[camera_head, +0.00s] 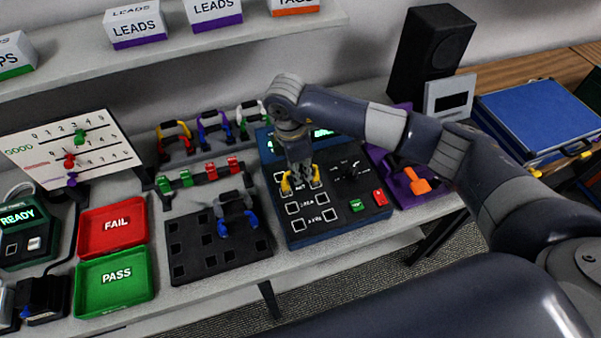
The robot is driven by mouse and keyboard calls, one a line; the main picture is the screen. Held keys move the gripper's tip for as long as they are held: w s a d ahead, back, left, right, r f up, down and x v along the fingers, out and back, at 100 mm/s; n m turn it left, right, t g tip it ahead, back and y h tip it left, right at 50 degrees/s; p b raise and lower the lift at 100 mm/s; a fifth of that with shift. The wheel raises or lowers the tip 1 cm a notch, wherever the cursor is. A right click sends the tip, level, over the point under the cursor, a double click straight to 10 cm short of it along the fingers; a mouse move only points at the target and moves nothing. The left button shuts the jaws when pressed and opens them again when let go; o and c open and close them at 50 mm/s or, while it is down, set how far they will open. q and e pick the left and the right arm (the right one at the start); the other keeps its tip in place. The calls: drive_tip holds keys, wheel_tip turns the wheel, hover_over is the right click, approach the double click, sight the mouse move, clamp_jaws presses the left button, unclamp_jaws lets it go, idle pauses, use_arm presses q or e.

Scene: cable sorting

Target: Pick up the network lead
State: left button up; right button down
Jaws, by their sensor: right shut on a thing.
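My right gripper (299,163) reaches down over the dark blue test panel (296,238). It is shut on a lead with yellow ends (287,184), which show on both sides of the fingertips. The gripper hides the middle of this lead. The yellow ends are at the panel's upper left sockets; I cannot tell whether they touch it. No readable label marks this lead as the network lead. A lead with blue ends (222,228) stands on the black socket block (190,267) to the left. My left gripper is not in view.
Several leads hang at the back, one with red ends (162,147). A red FAIL tray (98,248) and a green PASS tray (135,288) lie at the left. A purple stand (412,198), a black speaker (432,55) and a blue case (540,115) are at the right.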

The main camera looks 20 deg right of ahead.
drive_tip(key=shift+r+b, duration=0.3)
drive_tip(key=shift+r, duration=0.05)
drive_tip(key=s+a+r, duration=0.3)
drive_tip(key=s, duration=0.4)
drive_tip(key=s+a+r+p, duration=0.1)
drive_tip(key=s+a+r, duration=0.2)
drive_tip(key=s, duration=0.4)
drive_tip(key=shift+s+a+r, duration=0.15)
drive_tip(key=shift+s+r, duration=0.05)
drive_tip(key=shift+s, duration=0.15)
